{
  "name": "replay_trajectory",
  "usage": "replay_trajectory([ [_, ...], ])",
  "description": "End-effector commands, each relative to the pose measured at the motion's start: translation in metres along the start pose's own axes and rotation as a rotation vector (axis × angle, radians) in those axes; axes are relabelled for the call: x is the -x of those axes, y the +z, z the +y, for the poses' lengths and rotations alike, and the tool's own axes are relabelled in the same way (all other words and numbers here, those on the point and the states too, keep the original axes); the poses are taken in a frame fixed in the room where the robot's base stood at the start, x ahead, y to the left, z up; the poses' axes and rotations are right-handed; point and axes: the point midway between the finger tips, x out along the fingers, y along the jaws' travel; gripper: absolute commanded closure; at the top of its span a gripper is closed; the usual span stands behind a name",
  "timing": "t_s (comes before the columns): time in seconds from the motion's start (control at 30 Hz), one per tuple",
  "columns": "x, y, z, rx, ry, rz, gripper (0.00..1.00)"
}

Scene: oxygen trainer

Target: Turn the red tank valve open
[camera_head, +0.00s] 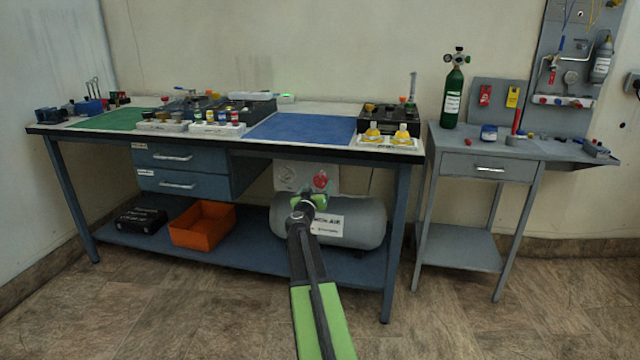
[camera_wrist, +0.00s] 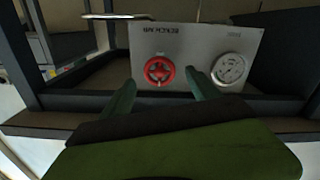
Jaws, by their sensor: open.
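The red valve (camera_head: 320,180) is a round handle on the light panel (camera_head: 284,176) behind the grey tank (camera_head: 368,222), under the workbench. In the wrist view the red valve (camera_wrist: 159,71) shows with spokes, left of a round white gauge (camera_wrist: 230,68). My gripper (camera_head: 308,203) reaches toward the panel, just below and left of the valve in the head view. In the wrist view its two green fingers (camera_wrist: 160,79) are apart, with the valve seen between their tips. The fingers appear to stand short of the valve, and no contact shows.
The workbench (camera_head: 130,129) stands over the tank, with drawers (camera_head: 178,170) at left and a leg at right. An orange bin (camera_head: 203,226) and a black case (camera_head: 140,221) sit on the lower shelf. A side table (camera_head: 487,158) holds a green cylinder (camera_head: 453,97). The front floor is clear.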

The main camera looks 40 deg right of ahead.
Motion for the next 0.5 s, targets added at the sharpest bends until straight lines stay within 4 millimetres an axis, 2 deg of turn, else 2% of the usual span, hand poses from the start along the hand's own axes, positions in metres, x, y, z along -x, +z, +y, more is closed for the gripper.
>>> replay_trajectory([
  [0.03, -0.016, 0.000, -0.002, 0.000, 0.000, 0.000, 0.29],
  [0.2, -0.043, 0.000, -0.001, 0.000, 0.001, 0.000, 0.29],
  [0.33, -0.052, 0.000, 0.001, 0.000, 0.001, 0.000, 0.29],
  [0.5, -0.053, 0.000, 0.001, 0.000, 0.001, 0.000, 0.29],
])
